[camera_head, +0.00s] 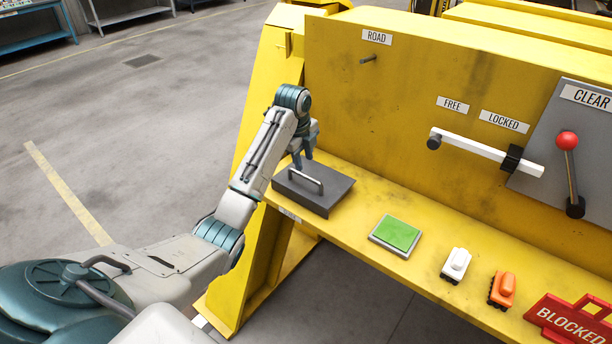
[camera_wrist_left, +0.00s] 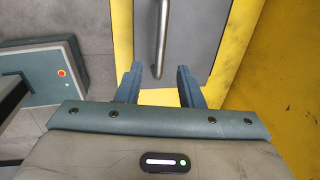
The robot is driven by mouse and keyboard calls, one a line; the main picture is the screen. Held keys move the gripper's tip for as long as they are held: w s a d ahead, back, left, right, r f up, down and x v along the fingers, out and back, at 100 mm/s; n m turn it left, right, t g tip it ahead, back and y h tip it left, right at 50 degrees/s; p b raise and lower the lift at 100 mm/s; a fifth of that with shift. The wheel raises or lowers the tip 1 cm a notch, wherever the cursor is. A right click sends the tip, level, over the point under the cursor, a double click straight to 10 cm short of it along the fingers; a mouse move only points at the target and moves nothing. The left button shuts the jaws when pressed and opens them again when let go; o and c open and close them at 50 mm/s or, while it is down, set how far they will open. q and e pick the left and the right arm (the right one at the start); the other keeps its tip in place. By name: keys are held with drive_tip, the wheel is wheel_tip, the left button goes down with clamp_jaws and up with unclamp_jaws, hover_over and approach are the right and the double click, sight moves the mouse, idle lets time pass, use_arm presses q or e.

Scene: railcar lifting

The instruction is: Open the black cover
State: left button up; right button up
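The black cover (camera_head: 315,203) is a dark grey, flat box lid with a metal bar handle (camera_head: 306,179) on top. It lies flat at the left end of the yellow ledge. My left gripper (camera_head: 302,162) is just above the handle's rear end, fingers pointing down. In the left wrist view the two fingers (camera_wrist_left: 160,70) are apart, with the near end of the handle (camera_wrist_left: 162,38) showing between their tips. The cover's grey top (camera_wrist_left: 195,30) shows beyond them. I cannot see contact with the handle. My right gripper is in neither view.
The yellow ledge (camera_head: 358,209) also holds a green pad (camera_head: 396,234), a white toy railcar (camera_head: 456,265), an orange one (camera_head: 502,290) and a red BLOCKED sign (camera_head: 572,322). A white lever (camera_head: 480,148) and a red-knobbed lever (camera_head: 569,165) are on the wall behind.

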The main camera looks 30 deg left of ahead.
sight(306, 177)
use_arm(q)
drive_tip(key=shift+w+f+p, duration=0.2)
drive_tip(key=shift+f, duration=0.85)
drive_tip(key=shift+w+f+p, duration=0.2)
drive_tip(key=shift+w+f, duration=0.05)
drive_tip(key=shift+f, duration=0.75)
drive_tip(key=shift+w+f+p, duration=0.2)
drive_tip(key=shift+f, duration=0.85)
clamp_jaws()
